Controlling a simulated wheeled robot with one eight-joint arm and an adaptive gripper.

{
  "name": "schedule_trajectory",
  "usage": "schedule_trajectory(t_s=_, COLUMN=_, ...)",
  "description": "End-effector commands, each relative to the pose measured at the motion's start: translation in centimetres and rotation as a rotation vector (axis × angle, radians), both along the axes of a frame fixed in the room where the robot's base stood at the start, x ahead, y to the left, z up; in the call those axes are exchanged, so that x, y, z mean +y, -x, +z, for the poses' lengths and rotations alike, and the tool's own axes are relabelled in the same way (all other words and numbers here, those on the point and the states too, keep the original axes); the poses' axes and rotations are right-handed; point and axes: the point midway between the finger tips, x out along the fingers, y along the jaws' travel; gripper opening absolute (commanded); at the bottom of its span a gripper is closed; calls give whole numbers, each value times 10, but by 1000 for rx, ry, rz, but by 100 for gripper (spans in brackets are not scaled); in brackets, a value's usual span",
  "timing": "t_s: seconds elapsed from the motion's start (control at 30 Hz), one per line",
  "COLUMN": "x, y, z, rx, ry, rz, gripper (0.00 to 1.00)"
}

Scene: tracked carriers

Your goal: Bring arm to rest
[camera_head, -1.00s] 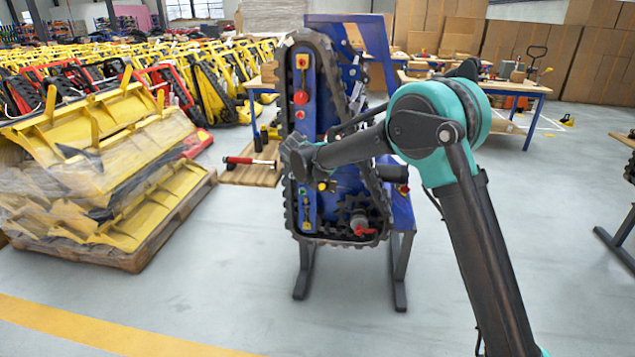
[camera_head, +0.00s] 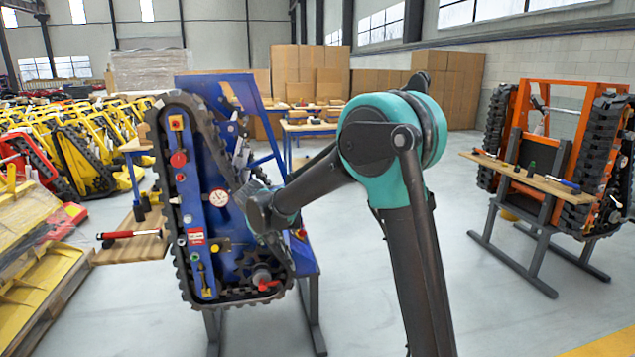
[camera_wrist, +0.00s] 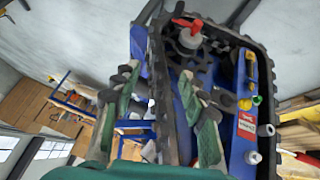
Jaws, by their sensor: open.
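My gripper (camera_wrist: 158,76) shows in the wrist view with its two green-padded fingers apart and nothing held between them. Beyond the fingers is the blue tracked carrier (camera_wrist: 245,150), with its black track, a sprocket and a red valve handle. In the head view my arm reaches left towards the blue carrier (camera_head: 203,205), which stands upright on a dark stand. The arm's end overlaps the carrier's lower right part in the picture. The fingers are hard to make out there, and I cannot tell whether they touch it.
An orange tracked carrier (camera_head: 560,93) with a wooden shelf (camera_head: 530,180) stands at the right. A red-handled tool (camera_head: 128,234) lies on a small shelf at the left. Yellow parts (camera_head: 35,290) are stacked at far left. Grey floor is open between the carriers.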

Motion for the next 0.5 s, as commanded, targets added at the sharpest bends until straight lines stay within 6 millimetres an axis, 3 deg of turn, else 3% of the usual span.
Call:
schedule_trajectory(t_s=0.03, x=-37, y=7, z=1, rx=18, ry=-4, rz=-25, gripper=43)
schedule_trajectory(t_s=0.2, x=-140, y=45, z=-3, rx=81, ry=-23, rz=-83, gripper=43)
schedule_trajectory(t_s=0.37, x=-222, y=97, z=-15, rx=134, ry=-52, rz=-134, gripper=43)
schedule_trajectory(t_s=0.5, x=-279, y=152, z=-31, rx=171, ry=-85, rz=-173, gripper=43)
